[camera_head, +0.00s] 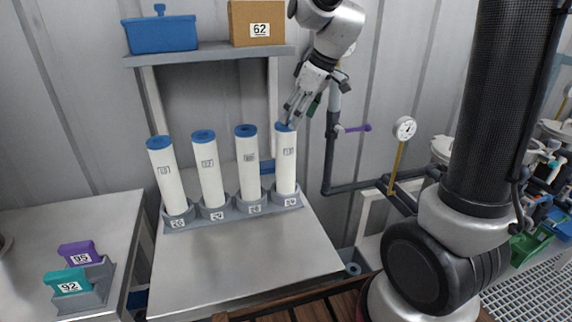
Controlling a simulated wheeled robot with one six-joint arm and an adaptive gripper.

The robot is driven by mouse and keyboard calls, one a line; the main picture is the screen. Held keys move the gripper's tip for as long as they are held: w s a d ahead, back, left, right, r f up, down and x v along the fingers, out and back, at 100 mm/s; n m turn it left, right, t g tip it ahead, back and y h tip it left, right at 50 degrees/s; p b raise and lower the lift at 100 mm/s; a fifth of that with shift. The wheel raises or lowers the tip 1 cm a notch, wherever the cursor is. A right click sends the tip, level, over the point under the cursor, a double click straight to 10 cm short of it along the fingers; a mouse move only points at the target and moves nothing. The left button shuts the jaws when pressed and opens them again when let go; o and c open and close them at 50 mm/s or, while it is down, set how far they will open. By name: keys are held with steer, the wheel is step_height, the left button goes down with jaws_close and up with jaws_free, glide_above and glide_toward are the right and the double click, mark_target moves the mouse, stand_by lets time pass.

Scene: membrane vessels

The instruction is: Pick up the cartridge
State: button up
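Several white cylindrical cartridges with blue tops stand upright in a row, each in a grey numbered cup of a rack (235,215) on a metal table. They are the far left cartridge (168,182), the second (208,175), the third (248,170) and the far right cartridge (285,165). My gripper (291,119) points down at the top of the far right cartridge, with its fingers overlapping the blue top in the picture. I cannot tell whether the fingers touch it or how far they are apart. The small printed labels are too blurred to read surely.
A shelf (210,55) behind the row holds a blue bin (160,36) and a box marked 62 (256,24). Pipes and a gauge (404,128) stand to the right. Blocks marked 95 (80,254) and 92 (68,284) sit at left. The table front (240,265) is clear.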

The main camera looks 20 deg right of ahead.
mark_target(281, 136)
steer(key=x, duration=0.3)
steer(key=a+x, duration=0.1)
steer(key=x, duration=0.1)
steer(key=a+x, duration=0.1)
steer(key=x, duration=0.2)
steer(key=shift+w, duration=0.4)
steer(key=c, duration=1.6)
steer(key=shift+o, duration=0.2)
steer(key=shift+r, duration=0.1)
